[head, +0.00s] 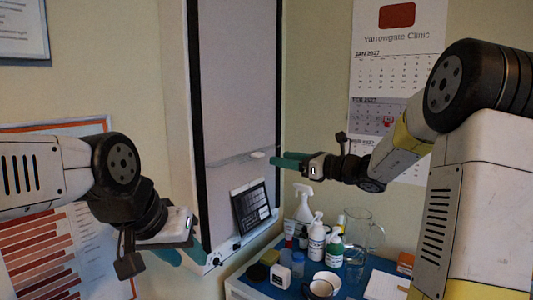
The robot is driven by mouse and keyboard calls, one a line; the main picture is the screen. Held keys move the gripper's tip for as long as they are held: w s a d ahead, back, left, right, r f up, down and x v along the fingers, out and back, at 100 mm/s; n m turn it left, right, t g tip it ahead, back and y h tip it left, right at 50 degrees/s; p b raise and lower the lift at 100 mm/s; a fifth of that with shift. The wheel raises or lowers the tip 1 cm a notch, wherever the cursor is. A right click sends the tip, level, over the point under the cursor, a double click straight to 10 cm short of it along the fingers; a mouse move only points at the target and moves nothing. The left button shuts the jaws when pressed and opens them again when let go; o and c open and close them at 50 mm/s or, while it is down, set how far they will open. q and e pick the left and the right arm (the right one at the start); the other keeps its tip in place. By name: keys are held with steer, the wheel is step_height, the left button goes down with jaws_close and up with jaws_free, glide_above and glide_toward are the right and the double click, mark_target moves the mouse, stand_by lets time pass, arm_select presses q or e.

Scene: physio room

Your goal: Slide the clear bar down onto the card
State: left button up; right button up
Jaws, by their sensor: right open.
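The clear bar (228,160) runs across the tall grey panel, with a small white knob (258,154) near its right end. The card (252,207) is dark with pale markings and leans slightly tilted against the lower part of the panel, below the bar. My right gripper (274,161) is open, its teal fingertips just right of the knob; I cannot tell whether they touch it.
The tall panel has black side edges (279,75) and a pale bottom ledge (240,241). A blue-topped table (250,285) at the lower right holds a spray bottle (303,204), pump bottles (317,238), a glass jug (365,235) and a mug (322,286). A calendar (398,60) hangs behind.

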mark_target(262, 154)
steer(key=x, duration=0.7)
steer(key=shift+w+a, duration=0.2)
steer(key=shift+a, duration=0.05)
jaws_close()
stand_by(1.1)
